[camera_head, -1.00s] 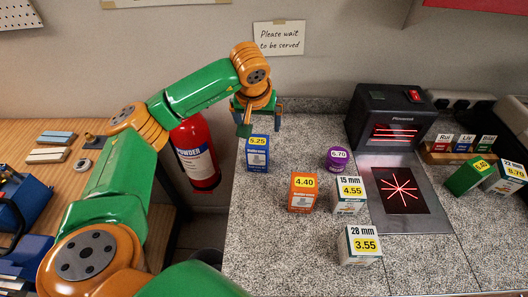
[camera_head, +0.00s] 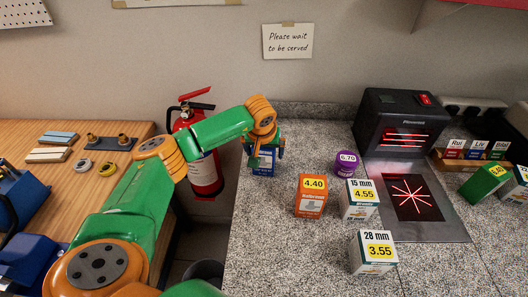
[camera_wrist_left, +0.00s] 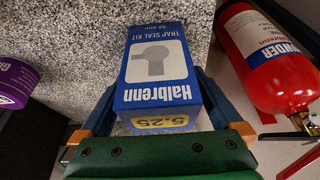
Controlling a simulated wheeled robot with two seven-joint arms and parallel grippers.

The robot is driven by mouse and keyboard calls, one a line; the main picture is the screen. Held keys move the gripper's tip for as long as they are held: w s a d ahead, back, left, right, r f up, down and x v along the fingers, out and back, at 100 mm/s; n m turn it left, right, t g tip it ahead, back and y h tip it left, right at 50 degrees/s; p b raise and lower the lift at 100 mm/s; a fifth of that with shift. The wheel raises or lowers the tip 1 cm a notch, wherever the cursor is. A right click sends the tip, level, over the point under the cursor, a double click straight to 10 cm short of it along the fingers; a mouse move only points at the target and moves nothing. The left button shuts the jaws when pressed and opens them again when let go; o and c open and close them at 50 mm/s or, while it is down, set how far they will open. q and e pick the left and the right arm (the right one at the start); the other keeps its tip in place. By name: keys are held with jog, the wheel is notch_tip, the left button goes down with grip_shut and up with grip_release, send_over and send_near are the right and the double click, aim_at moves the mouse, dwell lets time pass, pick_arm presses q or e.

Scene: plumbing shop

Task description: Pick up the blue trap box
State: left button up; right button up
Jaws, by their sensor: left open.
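The blue trap box (camera_head: 262,168) stands on the speckled counter near its left end, with its upper part partly hidden by my left gripper (camera_head: 265,158) in the head view. In the left wrist view the blue box (camera_wrist_left: 160,65) shows "Halbrenn", "Trap Seal Kit" and a yellow 5.25 label. My left gripper (camera_wrist_left: 158,88) is open, with one dark finger on each side of the box. I cannot tell whether either finger touches it. My right gripper is not in view.
An orange box (camera_head: 311,200), a purple tin (camera_head: 346,163) and two white boxes (camera_head: 359,205) (camera_head: 373,256) stand to the right. A scanner (camera_head: 398,122) is farther right. A red fire extinguisher (camera_head: 204,172) hangs left of the counter, close to my arm.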

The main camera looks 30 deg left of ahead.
pick_arm(q)
jog(key=shift+w+f, duration=0.15)
jog(key=shift+f, duration=0.1)
jog(key=shift+r, duration=0.1)
jog(key=c, duration=1.5)
